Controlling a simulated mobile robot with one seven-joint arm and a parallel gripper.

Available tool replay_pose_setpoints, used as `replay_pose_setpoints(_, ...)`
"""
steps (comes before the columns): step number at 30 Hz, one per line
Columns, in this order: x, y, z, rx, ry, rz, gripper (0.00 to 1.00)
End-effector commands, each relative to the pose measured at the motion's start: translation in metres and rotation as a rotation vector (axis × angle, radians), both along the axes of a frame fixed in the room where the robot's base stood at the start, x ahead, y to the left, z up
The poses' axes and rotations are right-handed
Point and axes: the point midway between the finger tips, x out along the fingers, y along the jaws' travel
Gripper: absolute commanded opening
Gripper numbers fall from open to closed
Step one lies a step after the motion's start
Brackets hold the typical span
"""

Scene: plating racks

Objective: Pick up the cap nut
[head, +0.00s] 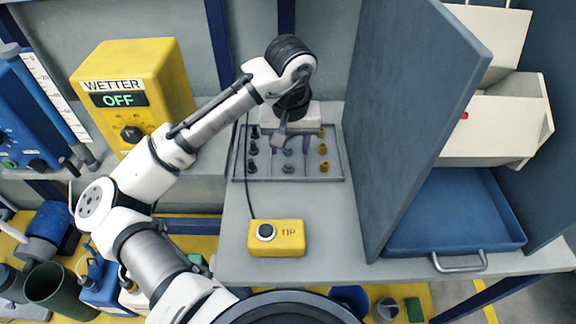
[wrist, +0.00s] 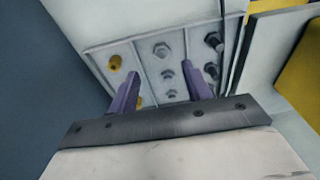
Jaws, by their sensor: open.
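A shallow grey tray (head: 335,179) on the bench holds small parts in three columns. Grey hex pieces stand in its middle column, one in front of my gripper (head: 288,168); they look like the cap nuts, though I cannot tell for certain. In the wrist view several grey hex pieces (wrist: 161,50) line up between my fingers. My gripper (head: 294,143) is over the tray's middle column, and its purple fingers are apart with nothing held. In the wrist view my gripper (wrist: 166,72) points down at the tray, and the nearest grey piece is partly low between the fingers.
Dark pieces (head: 252,150) fill the left column and brass pieces (head: 323,149) the right. A tall grey panel (head: 405,110) stands close right of the tray. A yellow TIP box (head: 290,238) is in front, its cable running along the tray's left. A yellow WETTER unit (head: 150,75) stands left.

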Motion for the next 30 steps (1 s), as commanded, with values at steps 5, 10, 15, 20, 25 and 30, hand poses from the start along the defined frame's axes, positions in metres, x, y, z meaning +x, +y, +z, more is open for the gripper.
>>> replay_pose_setpoints(5,0.002,0.000,-0.017,-0.002,-0.001,-0.001,0.49)
replay_pose_setpoints(10,0.004,0.002,-0.031,-0.001,0.000,0.000,0.49)
replay_pose_setpoints(15,0.007,0.004,-0.057,-0.001,0.000,-0.001,0.49)
replay_pose_setpoints(20,0.009,0.004,-0.069,-0.002,-0.002,-0.002,0.49)
replay_pose_setpoints(25,0.009,0.004,-0.069,-0.002,-0.003,-0.002,0.49)
replay_pose_setpoints(30,0.009,0.004,-0.069,-0.002,-0.003,-0.002,0.32)
